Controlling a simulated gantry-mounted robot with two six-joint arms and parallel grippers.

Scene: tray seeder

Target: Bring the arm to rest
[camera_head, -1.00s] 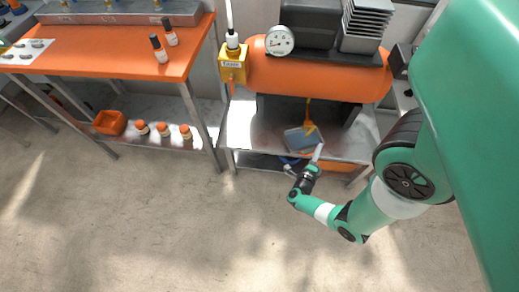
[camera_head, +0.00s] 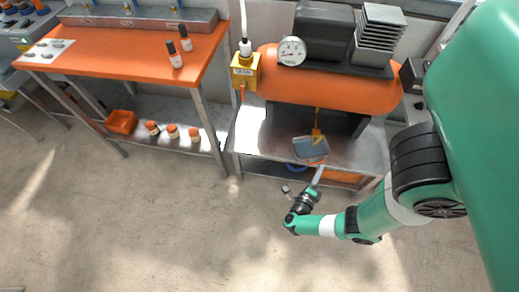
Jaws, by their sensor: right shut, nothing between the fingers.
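My right arm comes in from the right, green with white and black joints. Its gripper (camera_head: 317,178) is shut and empty, held in front of the metal shelf under the orange tank. The fingers point up toward the shelf in the picture and do not appear to hold anything. My left gripper is not in view.
An orange air tank (camera_head: 330,85) with a gauge (camera_head: 291,51) and a yellow switch box (camera_head: 244,71) stands on the metal stand (camera_head: 270,145). A grey-blue piece (camera_head: 310,147) hangs under it. An orange bench (camera_head: 130,50) stands left. The floor (camera_head: 170,230) is clear.

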